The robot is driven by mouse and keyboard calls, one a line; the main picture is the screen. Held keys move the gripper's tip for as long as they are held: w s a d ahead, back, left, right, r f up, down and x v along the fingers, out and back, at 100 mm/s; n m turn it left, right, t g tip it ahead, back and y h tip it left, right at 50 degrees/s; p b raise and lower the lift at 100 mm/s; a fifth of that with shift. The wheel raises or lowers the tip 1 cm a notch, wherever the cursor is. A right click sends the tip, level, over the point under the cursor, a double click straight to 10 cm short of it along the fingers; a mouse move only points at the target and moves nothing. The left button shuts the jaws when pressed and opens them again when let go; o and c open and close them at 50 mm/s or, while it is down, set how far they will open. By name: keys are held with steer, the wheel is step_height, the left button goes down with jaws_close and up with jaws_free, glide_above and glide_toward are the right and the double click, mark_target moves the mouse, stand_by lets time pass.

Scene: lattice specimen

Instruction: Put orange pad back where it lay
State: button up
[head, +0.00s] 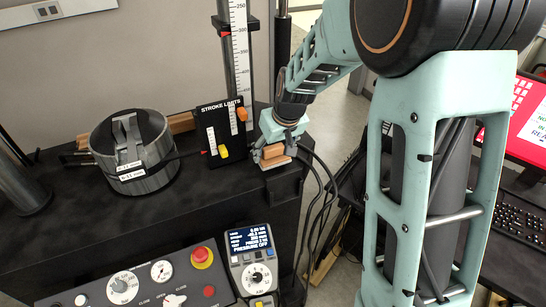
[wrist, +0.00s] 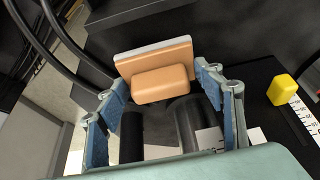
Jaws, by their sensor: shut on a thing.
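The orange pad (head: 273,151) is a small orange block on a wider orange plate with a pale grey edge. In the wrist view the pad (wrist: 161,84) sits between the two blue fingers. My gripper (head: 270,154) is shut on the block, with the plate beyond the fingertips. In the head view the pad is at the right end of the black bench top (head: 215,215), just right of the stroke limits panel. I cannot tell whether its plate touches the surface or hangs a little above it.
The black stroke limits panel (head: 221,130) with a yellow knob (head: 223,151) stands close to the left of my gripper. A grey metal cylinder (head: 135,152) is further left. Black cables (head: 318,185) hang off the bench's right edge. A control panel (head: 140,284) and display unit (head: 252,262) are in front.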

steer(key=shift+f, duration=0.6)
steer(key=shift+f, duration=0.15)
steer(key=o, duration=1.1)
steer(key=shift+s+r, duration=0.1)
steer(key=shift+r, duration=0.35)
steer(key=v, duration=1.1)
steer(key=shift+s, duration=0.25)
